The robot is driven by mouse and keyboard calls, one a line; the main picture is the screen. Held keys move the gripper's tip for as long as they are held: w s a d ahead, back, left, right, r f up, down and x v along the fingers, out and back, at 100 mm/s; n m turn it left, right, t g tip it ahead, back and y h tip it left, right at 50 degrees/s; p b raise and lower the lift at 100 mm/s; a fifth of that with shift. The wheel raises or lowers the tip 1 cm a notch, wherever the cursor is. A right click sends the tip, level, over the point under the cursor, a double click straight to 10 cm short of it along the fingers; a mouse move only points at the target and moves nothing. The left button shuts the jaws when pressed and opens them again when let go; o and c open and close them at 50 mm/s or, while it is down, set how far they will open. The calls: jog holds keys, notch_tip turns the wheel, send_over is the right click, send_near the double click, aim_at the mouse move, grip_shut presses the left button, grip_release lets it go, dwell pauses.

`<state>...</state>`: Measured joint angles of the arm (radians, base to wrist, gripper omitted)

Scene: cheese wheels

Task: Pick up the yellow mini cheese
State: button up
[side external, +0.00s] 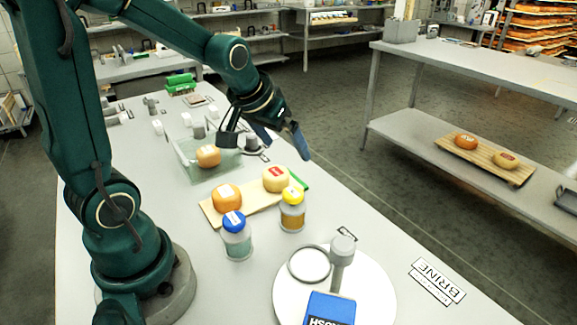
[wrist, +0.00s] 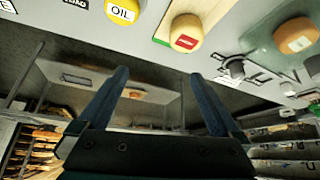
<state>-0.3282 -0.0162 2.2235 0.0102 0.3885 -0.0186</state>
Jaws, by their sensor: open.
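The yellow mini cheese (side external: 275,179) has a red label and sits on a wooden board (side external: 245,205) on the table. It also shows in the wrist view (wrist: 187,33), at the top, beyond my fingertips. An orange cheese (side external: 226,197) sits to its left on the same board. Another orange cheese (side external: 208,156) sits in a clear tray (side external: 195,176); it shows at the upper right in the wrist view (wrist: 296,35). My gripper (side external: 262,139) is open and empty, raised above the table, behind and above the yellow cheese in the side view. Its blue fingers are spread in the wrist view (wrist: 158,73).
A yellow-lidded jar (side external: 292,210) stands close in front of the yellow cheese. A blue-lidded jar (side external: 236,238) stands nearby. A round white plate (side external: 375,290) with a grey post and a blue box is at the front. A separate bench (side external: 480,72) holds more cheeses at right.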

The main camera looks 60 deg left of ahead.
aim_at(274, 172)
jog(key=shift+n+g, duration=0.8)
jog(key=shift+g, duration=0.1)
jog(key=a+f, duration=0.1)
jog(key=f, duration=0.1)
jog(key=a+f, duration=0.1)
jog(key=s+a+f, duration=0.1)
jog(key=a+f, duration=0.1)
jog(key=shift+f, duration=0.3)
jog(key=shift+x, duration=2.5)
jog(key=shift+c, duration=0.3)
jog(key=c, duration=1.3)
jog(key=shift+r, duration=0.1)
jog(key=shift+c, duration=0.2)
